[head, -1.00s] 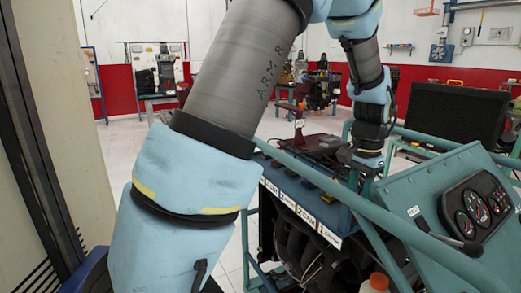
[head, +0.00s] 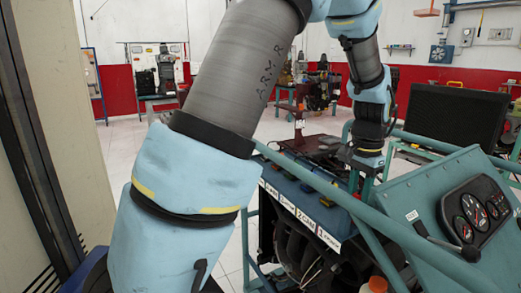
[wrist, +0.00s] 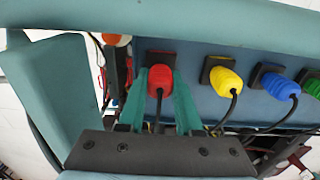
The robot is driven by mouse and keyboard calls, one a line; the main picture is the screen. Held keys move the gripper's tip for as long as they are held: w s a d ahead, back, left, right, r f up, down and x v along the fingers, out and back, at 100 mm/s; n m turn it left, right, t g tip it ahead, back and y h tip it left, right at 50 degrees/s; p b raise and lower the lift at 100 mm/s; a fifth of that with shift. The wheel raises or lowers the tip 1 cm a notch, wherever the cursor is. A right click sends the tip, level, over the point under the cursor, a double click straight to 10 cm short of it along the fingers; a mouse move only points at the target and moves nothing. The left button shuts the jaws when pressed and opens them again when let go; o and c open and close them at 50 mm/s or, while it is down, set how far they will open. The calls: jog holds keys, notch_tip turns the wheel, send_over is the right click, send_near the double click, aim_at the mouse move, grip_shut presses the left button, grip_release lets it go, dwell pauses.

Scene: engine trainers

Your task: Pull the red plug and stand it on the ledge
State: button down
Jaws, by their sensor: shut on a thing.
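The red plug (wrist: 160,80) sits between the two teal fingers of my gripper (wrist: 161,105) in the wrist view, with a black cord hanging from it. My gripper is shut on it. The plug is at its dark socket on the blue panel (wrist: 190,105); I cannot tell whether it is fully seated. I cannot clearly make out which surface is the ledge.
A yellow plug (wrist: 225,80), a blue plug (wrist: 279,86) and a green plug (wrist: 314,85) stand in the row to the right, with black cords. A teal rail (head: 400,232) and a gauge console (head: 450,195) are close by in the head view.

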aim_at(360, 194)
jog(key=shift+r+p, duration=2)
jog(key=shift+r, duration=0.4)
